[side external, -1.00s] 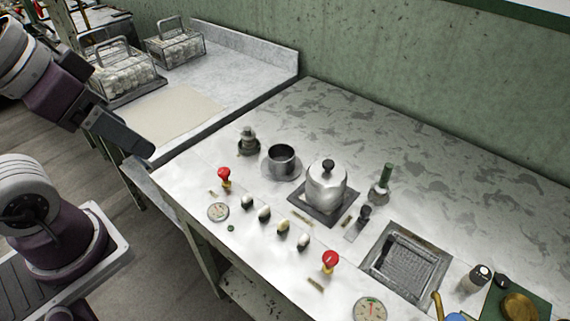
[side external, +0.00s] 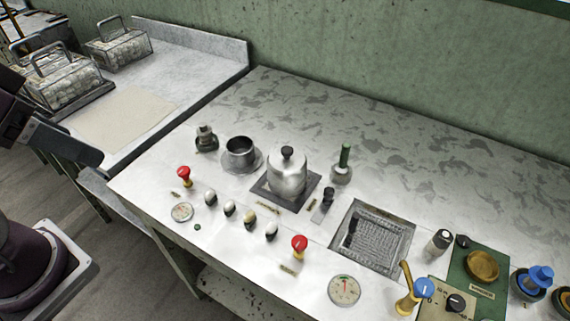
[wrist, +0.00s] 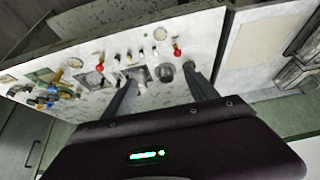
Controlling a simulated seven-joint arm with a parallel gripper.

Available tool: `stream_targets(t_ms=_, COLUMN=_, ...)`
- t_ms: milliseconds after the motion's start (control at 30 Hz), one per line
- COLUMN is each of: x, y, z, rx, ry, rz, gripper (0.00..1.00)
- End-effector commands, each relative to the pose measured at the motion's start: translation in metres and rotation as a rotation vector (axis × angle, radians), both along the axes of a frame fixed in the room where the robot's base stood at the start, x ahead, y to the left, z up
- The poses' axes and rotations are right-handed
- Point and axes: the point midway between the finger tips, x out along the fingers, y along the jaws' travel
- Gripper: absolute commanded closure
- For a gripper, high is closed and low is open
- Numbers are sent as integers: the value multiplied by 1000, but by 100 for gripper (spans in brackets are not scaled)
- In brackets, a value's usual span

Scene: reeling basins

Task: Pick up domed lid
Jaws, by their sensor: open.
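The domed lid (side external: 287,171) is a shiny metal dome with a dark knob on top. It sits upright on a dark square plate (side external: 262,194) near the middle of the worktop in the side external view. In the wrist view, part of the lid's area shows between my fingers, small and hard to make out. My gripper (wrist: 160,95) is open and empty, its two fingers spread and pointing toward the worktop from a distance. In the side external view only part of my arm shows at the left edge, well away from the lid.
A dark cup (side external: 240,151) on a saucer stands left of the lid, and a green-handled tool (side external: 344,160) stands to its right. A sunken grated basin (side external: 372,240) lies right. Wire baskets (side external: 62,82) stand back left. The worktop behind is clear.

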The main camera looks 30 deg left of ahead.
Motion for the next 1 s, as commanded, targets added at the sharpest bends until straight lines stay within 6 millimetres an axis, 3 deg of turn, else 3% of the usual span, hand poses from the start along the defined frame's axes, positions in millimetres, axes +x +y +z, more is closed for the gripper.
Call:
stream_targets(t_ms=433, x=0, y=0, z=0, rx=0, ry=0, rz=0, gripper=33)
stream_targets(t_ms=600, x=0, y=0, z=0, rx=0, ry=0, rz=0, gripper=0)
stream_targets(t_ms=833, x=1, y=0, z=1, rx=3, ry=2, rz=-6, gripper=0)
stream_targets(t_ms=933, x=22, y=-3, z=10, rx=45, ry=34, rz=-104, gripper=0)
stream_targets(t_ms=1000, x=56, y=-10, z=19, rx=107, ry=81, rz=-261, gripper=0)
